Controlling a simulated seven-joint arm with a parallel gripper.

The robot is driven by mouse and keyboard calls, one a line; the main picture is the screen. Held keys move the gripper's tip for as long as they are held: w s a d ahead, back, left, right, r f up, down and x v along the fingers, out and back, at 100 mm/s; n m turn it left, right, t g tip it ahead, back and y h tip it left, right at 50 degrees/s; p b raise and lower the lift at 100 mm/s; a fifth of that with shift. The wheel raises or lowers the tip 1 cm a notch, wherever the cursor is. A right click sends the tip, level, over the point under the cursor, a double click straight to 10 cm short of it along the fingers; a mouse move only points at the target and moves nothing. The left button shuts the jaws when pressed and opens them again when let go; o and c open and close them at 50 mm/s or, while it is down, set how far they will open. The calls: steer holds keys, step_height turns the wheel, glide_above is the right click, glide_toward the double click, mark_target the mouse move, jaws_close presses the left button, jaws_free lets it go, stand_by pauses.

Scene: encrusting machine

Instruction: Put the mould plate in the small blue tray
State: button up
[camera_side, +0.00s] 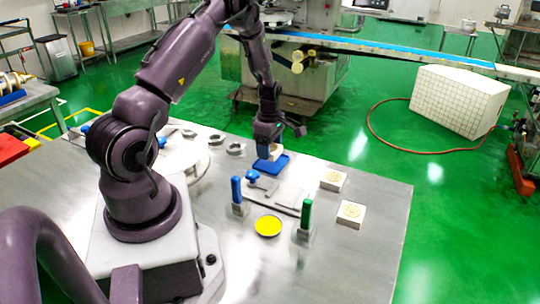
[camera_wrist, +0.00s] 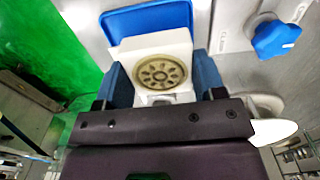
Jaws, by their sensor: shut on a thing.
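The mould plate (camera_wrist: 183,48) is a white block with a round brass, flower-patterned mould on its face. My gripper (camera_wrist: 160,72) is shut on it, with a blue finger on each side. In the side view, my gripper (camera_side: 270,142) points down with the plate (camera_side: 275,153) partly visible below it. The small blue tray (camera_side: 281,169) lies flat on the steel table, beneath the plate in the picture. In the wrist view, the tray (camera_wrist: 150,18) shows just beyond the plate's far edge. I cannot tell whether the plate touches the tray.
Two similar white blocks (camera_side: 333,180) (camera_side: 351,214) sit right of the tray. A blue knob (camera_side: 253,176) on a flat fixture is close by at the front left.

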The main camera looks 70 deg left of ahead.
steer(key=shift+w+a+f, duration=0.1)
steer(key=shift+f, duration=1.6)
steer(key=o, duration=1)
steer(key=shift+f, duration=0.15)
steer(key=shift+c, duration=0.2)
